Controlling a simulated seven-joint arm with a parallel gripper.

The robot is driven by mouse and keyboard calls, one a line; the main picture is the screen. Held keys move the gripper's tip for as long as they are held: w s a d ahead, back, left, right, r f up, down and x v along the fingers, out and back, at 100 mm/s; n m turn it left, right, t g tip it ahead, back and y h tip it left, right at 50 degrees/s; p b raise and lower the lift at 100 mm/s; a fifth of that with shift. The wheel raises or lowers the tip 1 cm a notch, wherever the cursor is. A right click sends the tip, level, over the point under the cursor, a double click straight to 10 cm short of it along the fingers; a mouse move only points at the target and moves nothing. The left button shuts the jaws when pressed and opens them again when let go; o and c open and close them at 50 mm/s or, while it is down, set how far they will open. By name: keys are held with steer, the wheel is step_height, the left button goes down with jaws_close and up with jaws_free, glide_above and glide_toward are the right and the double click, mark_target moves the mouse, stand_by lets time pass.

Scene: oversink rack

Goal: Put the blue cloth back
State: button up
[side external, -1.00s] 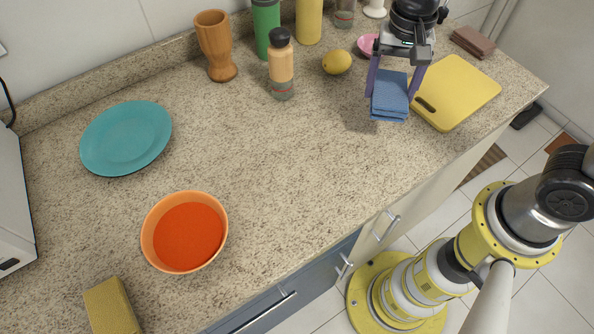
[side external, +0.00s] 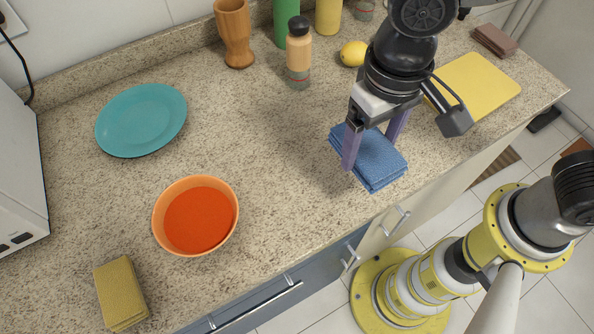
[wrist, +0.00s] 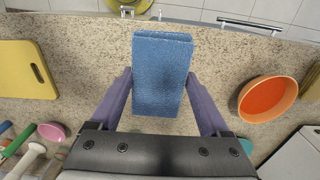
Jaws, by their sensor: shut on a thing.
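The blue cloth (side external: 378,162) is a folded, layered rectangle. My gripper (side external: 373,148) is shut on it, with one purple finger on each side. In the side view the cloth is held over the front part of the counter, left of the yellow cutting board; I cannot tell its exact height. In the wrist view the cloth (wrist: 160,75) stands out between the two fingers of my gripper (wrist: 160,88), covering the counter behind it.
An orange bowl with red contents (side external: 233,217), a teal plate (side external: 142,118) and a yellow sponge (side external: 121,292) are at left. A bottle (side external: 298,55), a wooden cup (side external: 235,35) and a lemon (side external: 354,53) stand at the back. The yellow board (side external: 478,85) lies right. The middle counter is clear.

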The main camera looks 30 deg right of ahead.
mark_target(297, 183)
steer(key=w+a+f, duration=0.6)
steer(key=shift+a+f, duration=0.35)
steer(key=shift+w+a+f, duration=0.35)
steer(key=shift+a+f, duration=0.05)
steer(key=shift+f, duration=0.2)
steer(key=shift+w+a+f, duration=0.15)
steer(key=shift+f, duration=1.65)
steer(key=shift+f, duration=0.15)
steer(key=o, duration=1.2)
steer(key=shift+c, duration=0.2)
step_height(297, 183, up, 12)
steer(key=shift+r, duration=0.2)
